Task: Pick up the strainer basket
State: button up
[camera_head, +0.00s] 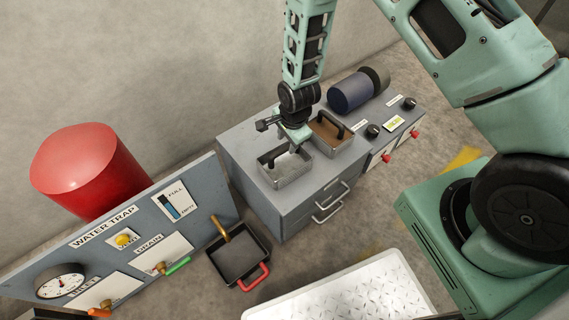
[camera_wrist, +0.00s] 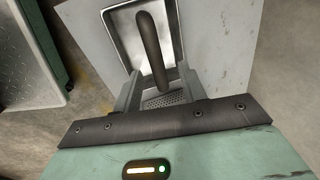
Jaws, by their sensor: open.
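The strainer basket (camera_head: 287,176) is a small open metal box with a dark bar handle, on top of the grey cabinet. In the wrist view the basket (camera_wrist: 112,22) shows a shiny wall and a perforated floor, with its dark handle (camera_wrist: 150,45) running away from me. My gripper (camera_head: 297,146) is over the basket, pointing down. In the wrist view my gripper (camera_wrist: 160,92) is open, its fingers apart on either side of the handle's near end. I cannot tell whether either finger touches it.
A similar metal basket with brown contents (camera_head: 328,132) stands close behind on the cabinet (camera_head: 240,150). A dark blue cylinder (camera_head: 350,92) lies farther back. A black pan with a red handle (camera_head: 238,258) is on the floor beside the water trap panel (camera_head: 140,235).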

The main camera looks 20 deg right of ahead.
aim_at(287, 147)
jog(key=f, duration=0.1)
jog(key=f+b, duration=0.1)
jog(key=f, duration=0.2)
jog(key=shift+w+f, duration=0.3)
jog(key=shift+f, duration=0.05)
grip_shut()
jog(key=shift+r, duration=0.1)
